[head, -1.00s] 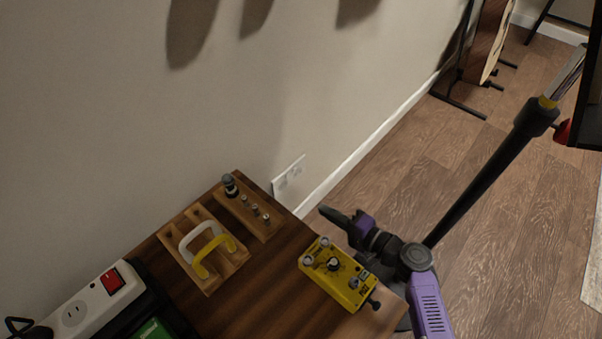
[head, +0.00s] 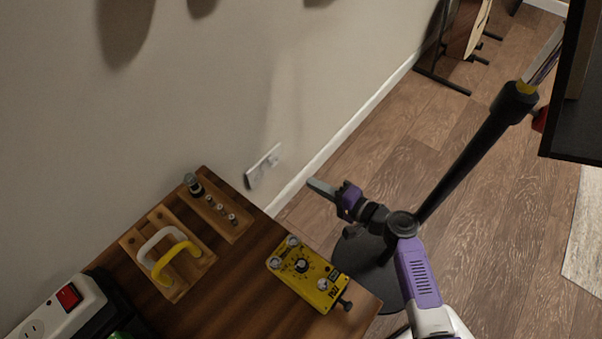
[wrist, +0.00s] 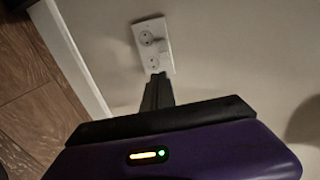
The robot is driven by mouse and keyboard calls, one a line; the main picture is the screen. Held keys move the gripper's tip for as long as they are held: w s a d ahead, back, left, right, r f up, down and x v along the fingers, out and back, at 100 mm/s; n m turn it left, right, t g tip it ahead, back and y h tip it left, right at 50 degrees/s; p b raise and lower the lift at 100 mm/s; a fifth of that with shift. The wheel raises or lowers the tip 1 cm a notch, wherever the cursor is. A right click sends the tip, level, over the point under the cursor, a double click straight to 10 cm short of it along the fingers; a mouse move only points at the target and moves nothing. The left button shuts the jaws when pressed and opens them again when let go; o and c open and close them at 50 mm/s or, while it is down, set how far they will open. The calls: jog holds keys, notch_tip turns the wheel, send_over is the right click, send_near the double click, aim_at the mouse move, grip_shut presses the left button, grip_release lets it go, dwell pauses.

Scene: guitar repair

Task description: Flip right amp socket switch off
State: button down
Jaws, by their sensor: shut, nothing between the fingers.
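A white double wall socket plate (head: 264,166) is fixed low on the wall behind the wooden table's far corner. In the wrist view the plate (wrist: 166,45) stands just beyond my fingertips, with two round outlets one above the other and a small raised part at the right. The switch positions are too small to read. My gripper (head: 312,186) is shut and empty, and it points left toward the wall, to the right of the plate and apart from it in the head view. In the wrist view its fingertips (wrist: 158,77) lie just below the lower outlet; contact cannot be told.
A wooden table (head: 222,280) holds a yellow pedal (head: 306,274), a block with yellow and white handles (head: 166,256), a small rack (head: 215,205) and a white power strip (head: 58,312). A black stand (head: 470,145) rises right of my arm.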

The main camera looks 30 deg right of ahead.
jog(key=b, duration=0.3)
send_near(271, 159)
jog(key=x, duration=0.5)
jog(key=shift+w+f, duration=0.1)
jog(key=shift+f, duration=0.3)
jog(key=shift+w+a+r+b, duration=0.15)
jog(key=shift+w+a+b, duration=0.15)
jog(key=shift+w, duration=0.25)
jog(key=shift+w+r+p, duration=0.2)
jog(key=shift+r+p, duration=0.2)
jog(key=shift+p, duration=0.6)
jog(key=shift+f+g, duration=0.3)
